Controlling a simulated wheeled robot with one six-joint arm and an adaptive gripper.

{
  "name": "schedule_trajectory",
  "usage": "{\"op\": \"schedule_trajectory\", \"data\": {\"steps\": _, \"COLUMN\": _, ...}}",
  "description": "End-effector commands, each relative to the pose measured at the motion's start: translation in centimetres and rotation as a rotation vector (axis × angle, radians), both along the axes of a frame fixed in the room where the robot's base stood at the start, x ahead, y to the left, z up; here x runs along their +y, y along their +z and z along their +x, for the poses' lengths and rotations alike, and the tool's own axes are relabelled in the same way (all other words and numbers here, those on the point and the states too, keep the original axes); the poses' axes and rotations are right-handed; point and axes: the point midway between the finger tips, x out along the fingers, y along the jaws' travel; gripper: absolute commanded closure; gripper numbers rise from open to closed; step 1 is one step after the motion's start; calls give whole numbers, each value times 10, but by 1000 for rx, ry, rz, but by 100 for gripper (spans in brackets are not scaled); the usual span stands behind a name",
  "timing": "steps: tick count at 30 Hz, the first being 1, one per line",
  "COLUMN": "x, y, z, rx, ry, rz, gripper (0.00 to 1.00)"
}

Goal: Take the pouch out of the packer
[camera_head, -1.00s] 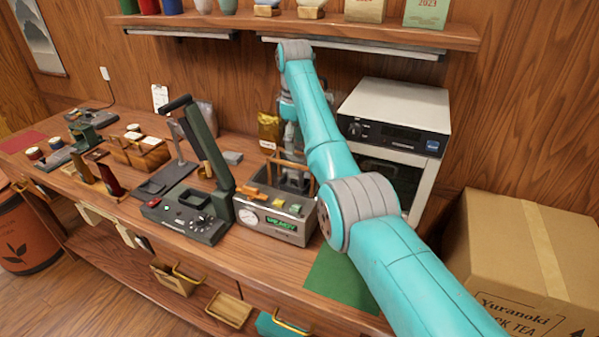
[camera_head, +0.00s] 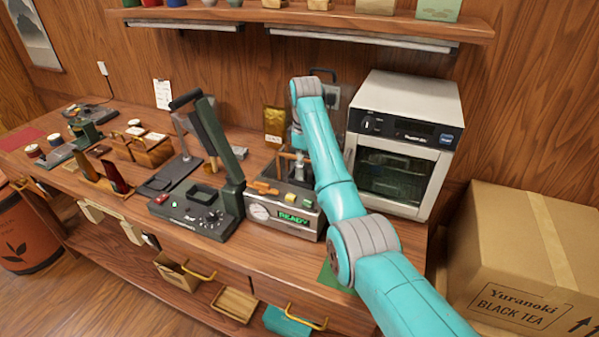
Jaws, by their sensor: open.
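The packer is most likely the grey machine (camera_head: 291,231) with a round gauge and a green READY display, at the middle of the bench. Its top looks open, with a wooden handle-like bar standing at the back. My gripper (camera_head: 299,170) points down over the back of this machine, small and partly hidden by my arm and the bar. It is open. I cannot make out a pouch inside the machine. A gold pouch (camera_head: 274,121) stands upright on the bench behind the machine, to the left of my gripper.
A black lever press (camera_head: 195,212) with its arm raised stands close on the left. A white oven (camera_head: 403,140) stands close on the right, behind my arm. A shelf (camera_head: 330,20) runs above. A cardboard box (camera_head: 520,262) sits at the right.

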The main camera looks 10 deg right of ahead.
Motion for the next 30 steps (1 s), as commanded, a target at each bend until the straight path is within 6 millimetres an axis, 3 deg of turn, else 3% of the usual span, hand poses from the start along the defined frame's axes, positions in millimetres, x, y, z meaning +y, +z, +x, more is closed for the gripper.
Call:
{"op": "schedule_trajectory", "data": {"steps": 8, "x": -4, "y": -8, "z": 0, "rx": -1, "ry": 0, "rz": 0, "gripper": 40}}
{"op": "schedule_trajectory", "data": {"steps": 15, "x": -3, "y": -8, "z": 0, "rx": -1, "ry": 0, "rz": -1, "gripper": 91}}
{"op": "schedule_trajectory", "data": {"steps": 30, "x": -1, "y": -1, "z": 0, "rx": -1, "ry": 0, "rz": 0, "gripper": 91}}
